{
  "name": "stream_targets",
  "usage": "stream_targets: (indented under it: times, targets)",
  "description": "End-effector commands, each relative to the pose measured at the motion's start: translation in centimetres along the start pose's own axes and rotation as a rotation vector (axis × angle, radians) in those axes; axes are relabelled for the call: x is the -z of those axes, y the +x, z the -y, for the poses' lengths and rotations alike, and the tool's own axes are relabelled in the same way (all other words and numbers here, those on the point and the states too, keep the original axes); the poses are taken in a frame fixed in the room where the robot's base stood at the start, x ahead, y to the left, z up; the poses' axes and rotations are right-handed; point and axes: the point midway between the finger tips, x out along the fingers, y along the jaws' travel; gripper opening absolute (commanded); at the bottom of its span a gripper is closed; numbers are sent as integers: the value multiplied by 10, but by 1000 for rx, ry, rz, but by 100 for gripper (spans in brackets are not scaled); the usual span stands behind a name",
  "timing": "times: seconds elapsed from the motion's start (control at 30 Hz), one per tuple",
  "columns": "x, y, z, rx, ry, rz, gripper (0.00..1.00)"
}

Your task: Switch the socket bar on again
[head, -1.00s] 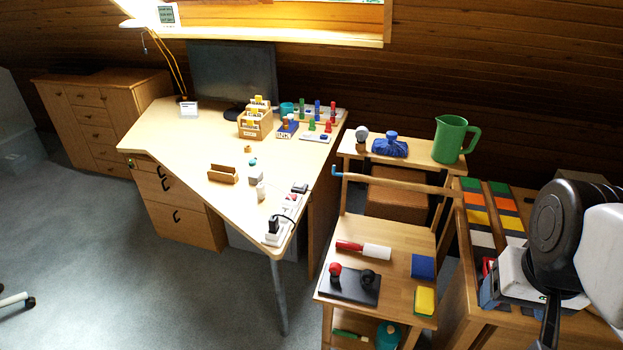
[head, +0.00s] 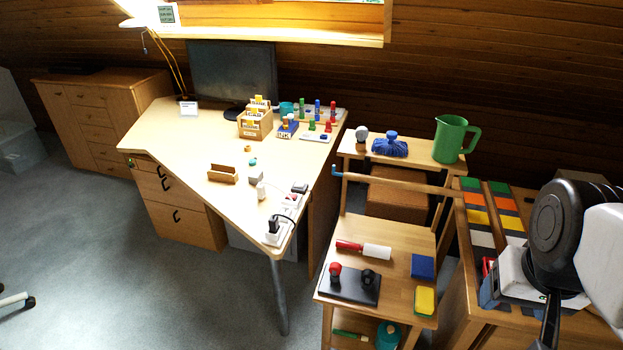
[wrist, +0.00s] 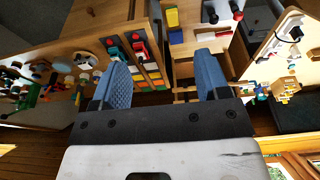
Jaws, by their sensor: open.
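The white socket bar (head: 291,203) lies along the right edge of the desk in the head view, with dark and white plugs and a cable on it. A reddish spot shows on it, but whether its switch is on or off is too small to tell. In the wrist view the bar (wrist: 287,28) appears at the upper right. My gripper (wrist: 166,80) shows in the wrist view with its two blue fingers wide apart and nothing between them. It is away from the bar and touches nothing I can see.
The desk (head: 185,150) holds card boxes, coloured pegs and a monitor (head: 232,75). A wooden stand (head: 395,240) beside it carries a green jug (head: 454,139), a roller and sponges. The desk's left part is mostly clear.

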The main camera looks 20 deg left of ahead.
Motion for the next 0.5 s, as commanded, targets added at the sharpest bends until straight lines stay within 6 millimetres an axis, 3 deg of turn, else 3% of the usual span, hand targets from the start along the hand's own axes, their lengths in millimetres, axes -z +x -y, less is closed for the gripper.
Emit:
stream_targets:
  times: [0.13,0.5]
  targets:
    - [0,0,0,0,0,0,67]
    - [0,0,0,0,0,0,11]
